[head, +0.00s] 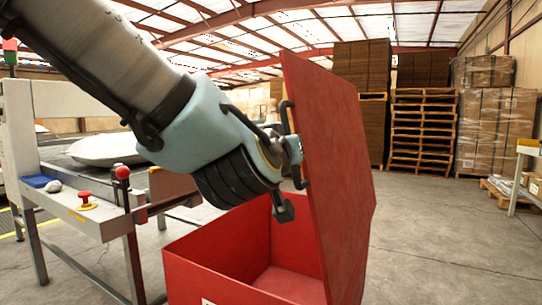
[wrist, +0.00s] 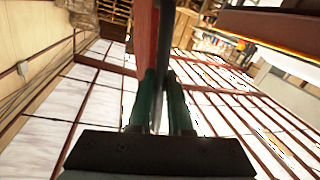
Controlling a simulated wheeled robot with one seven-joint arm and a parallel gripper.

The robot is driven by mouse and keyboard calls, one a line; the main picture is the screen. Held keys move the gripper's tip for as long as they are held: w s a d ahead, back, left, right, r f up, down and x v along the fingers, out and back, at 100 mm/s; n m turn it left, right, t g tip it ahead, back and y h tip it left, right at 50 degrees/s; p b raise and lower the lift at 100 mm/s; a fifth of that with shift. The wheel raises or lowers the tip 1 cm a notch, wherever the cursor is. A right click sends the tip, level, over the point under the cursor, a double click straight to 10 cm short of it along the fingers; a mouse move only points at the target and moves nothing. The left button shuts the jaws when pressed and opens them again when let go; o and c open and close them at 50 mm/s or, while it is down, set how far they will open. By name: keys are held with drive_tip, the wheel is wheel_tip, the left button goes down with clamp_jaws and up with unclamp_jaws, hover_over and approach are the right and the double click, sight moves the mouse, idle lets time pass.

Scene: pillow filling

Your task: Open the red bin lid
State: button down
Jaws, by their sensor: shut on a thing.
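The red bin (head: 235,250) stands on the floor in front of me, and its empty-looking inside shows. Its red lid (head: 335,170) is swung up and stands nearly upright at the right side of the opening. A dark handle (head: 287,117) is fixed on the lid's face. My gripper (head: 292,150) is shut on this handle, beside the lid. In the wrist view, the gripper fingers (wrist: 160,105) close around the dark handle bar (wrist: 163,45), with the red lid edge (wrist: 145,40) just left of it.
Stacked pallets (head: 421,130) and wrapped boxes (head: 496,125) stand at the back right. The floor (head: 440,235) right of the bin is clear.

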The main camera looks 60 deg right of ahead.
drive_tip(key=shift+s, duration=0.45)
drive_tip(key=c, duration=0.8)
unclamp_jaws()
drive_tip(key=shift+c, duration=0.2)
